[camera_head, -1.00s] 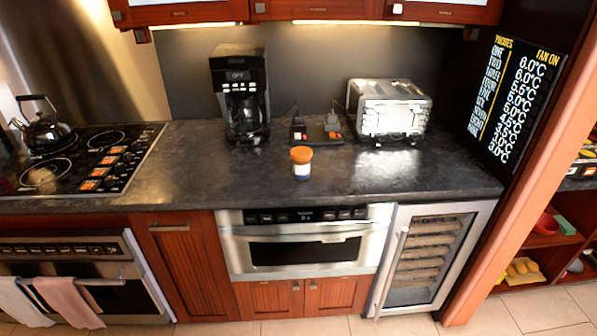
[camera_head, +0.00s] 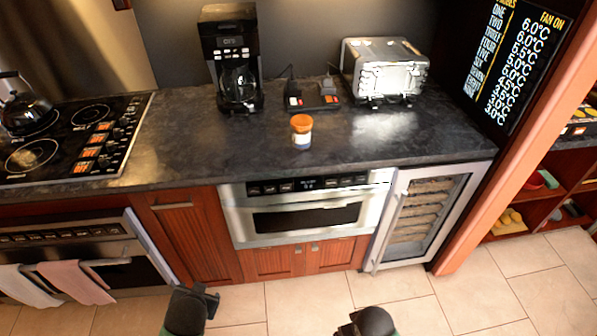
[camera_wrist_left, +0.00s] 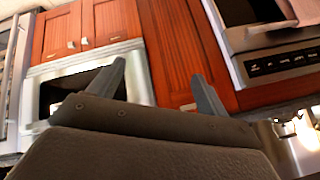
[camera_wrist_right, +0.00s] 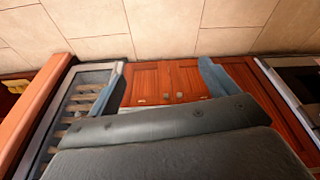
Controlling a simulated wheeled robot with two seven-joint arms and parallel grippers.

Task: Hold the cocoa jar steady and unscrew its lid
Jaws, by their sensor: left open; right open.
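The cocoa jar (camera_head: 301,140) stands upright on the dark countertop near its front edge, above the microwave drawer. Its orange-brown lid (camera_head: 301,123) is on top, over a small body with a pale label. My left gripper (camera_head: 208,298) is low at the bottom of the head view, in front of the cabinets and well below the counter. In the left wrist view its fingers (camera_wrist_left: 160,85) are apart with nothing between them. My right arm shows at the bottom edge of the head view. In the right wrist view the right gripper's fingers (camera_wrist_right: 162,85) are spread and empty.
The countertop (camera_head: 210,150) is clear around the jar. A coffee maker (camera_head: 232,60) stands behind it to the left and a toaster (camera_head: 385,70) behind it to the right. The microwave drawer (camera_head: 305,212) and wine cooler (camera_head: 425,215) are below. A stovetop (camera_head: 75,135) lies left.

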